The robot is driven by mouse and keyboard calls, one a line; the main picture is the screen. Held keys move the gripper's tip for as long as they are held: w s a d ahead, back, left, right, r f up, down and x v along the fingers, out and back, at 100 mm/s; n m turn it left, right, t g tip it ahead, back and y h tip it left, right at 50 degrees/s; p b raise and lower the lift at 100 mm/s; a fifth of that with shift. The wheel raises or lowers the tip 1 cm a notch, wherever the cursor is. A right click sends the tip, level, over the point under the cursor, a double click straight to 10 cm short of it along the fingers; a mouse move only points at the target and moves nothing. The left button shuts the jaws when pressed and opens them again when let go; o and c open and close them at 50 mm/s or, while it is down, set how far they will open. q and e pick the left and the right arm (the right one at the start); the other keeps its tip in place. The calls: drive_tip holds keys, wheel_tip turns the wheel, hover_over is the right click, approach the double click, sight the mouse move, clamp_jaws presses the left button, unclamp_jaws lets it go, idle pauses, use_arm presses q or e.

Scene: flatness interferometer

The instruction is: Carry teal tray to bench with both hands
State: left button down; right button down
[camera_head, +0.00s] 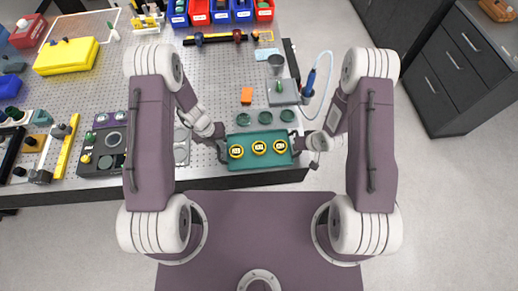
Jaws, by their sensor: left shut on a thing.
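The teal tray (258,160) is over the front edge strip of the perforated bench (215,75), its long side running left to right. I cannot tell whether it touches the bench. Three round black pieces with yellow rings, a left one (236,151), a middle one (259,147) and a right one (280,146), sit in a row on it. My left gripper (222,152) is shut on the tray's left end. My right gripper (297,143) is at the tray's right end; its fingers are too small and partly hidden to show their grip.
A dark control box (103,143) stands left. Coloured bins (222,11) line the back.

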idle(0.8)
